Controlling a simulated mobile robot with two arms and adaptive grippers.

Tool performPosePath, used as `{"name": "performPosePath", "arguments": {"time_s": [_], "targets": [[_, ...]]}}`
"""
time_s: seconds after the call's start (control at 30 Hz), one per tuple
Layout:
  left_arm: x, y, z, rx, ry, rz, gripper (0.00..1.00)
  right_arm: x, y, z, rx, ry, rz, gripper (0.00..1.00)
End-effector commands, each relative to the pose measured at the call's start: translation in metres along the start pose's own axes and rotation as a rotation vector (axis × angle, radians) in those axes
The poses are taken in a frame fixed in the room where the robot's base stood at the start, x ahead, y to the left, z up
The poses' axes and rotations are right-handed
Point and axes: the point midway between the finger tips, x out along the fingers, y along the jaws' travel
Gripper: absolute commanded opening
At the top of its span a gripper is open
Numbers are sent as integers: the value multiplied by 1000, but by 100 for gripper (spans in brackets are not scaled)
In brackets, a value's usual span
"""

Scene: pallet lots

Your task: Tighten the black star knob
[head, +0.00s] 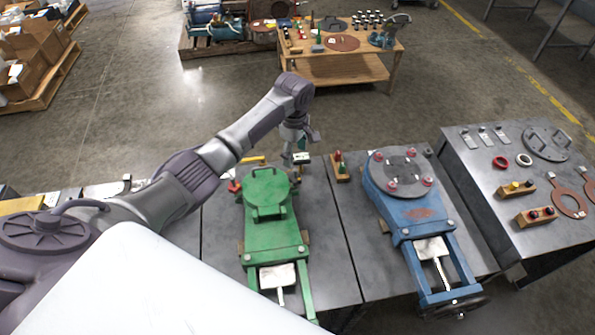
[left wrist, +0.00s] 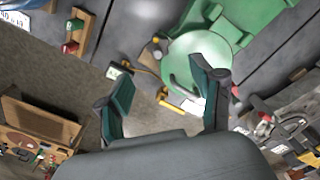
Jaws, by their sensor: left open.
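My left gripper (head: 297,150) hangs just beyond the far end of the green gate valve (head: 268,225), which lies on the grey bench. In the left wrist view its two fingers (left wrist: 163,100) are spread wide with nothing between them. The green valve's round flange (left wrist: 205,50) shows beyond the right finger. I cannot make out the black star knob for certain. A small dark item with a pale face (head: 302,158) lies near the gripper at the bench edge; it also shows in the left wrist view (left wrist: 118,70). My right gripper is not in view.
A wooden block with red and green pieces (head: 340,166) stands right of the green valve. A blue gate valve (head: 410,205) lies further right. The right-hand bench (head: 480,165) holds more blocks, rings and a flange. A wooden table (head: 340,68) stands behind, across open floor.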

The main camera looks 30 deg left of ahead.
Motion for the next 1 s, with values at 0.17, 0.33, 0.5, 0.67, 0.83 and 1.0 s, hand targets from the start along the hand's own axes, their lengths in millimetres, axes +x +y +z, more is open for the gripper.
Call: {"name": "performPosePath", "arguments": {"time_s": [0.17, 0.33, 0.5, 0.67, 0.83, 1.0], "targets": [[41, -1, 1, -1, -1, -5, 67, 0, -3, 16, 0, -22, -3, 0], [75, 0, 1, -1, -1, -4, 67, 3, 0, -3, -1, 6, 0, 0], [99, 0, 0, 0, -1, -2, 67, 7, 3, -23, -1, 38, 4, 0], [108, 0, 1, 0, -1, 0, 67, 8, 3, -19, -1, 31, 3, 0], [109, 0, 0, 0, -1, 0, 67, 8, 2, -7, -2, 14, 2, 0], [109, 0, 0, 0, -1, 0, 58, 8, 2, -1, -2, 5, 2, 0]]}}
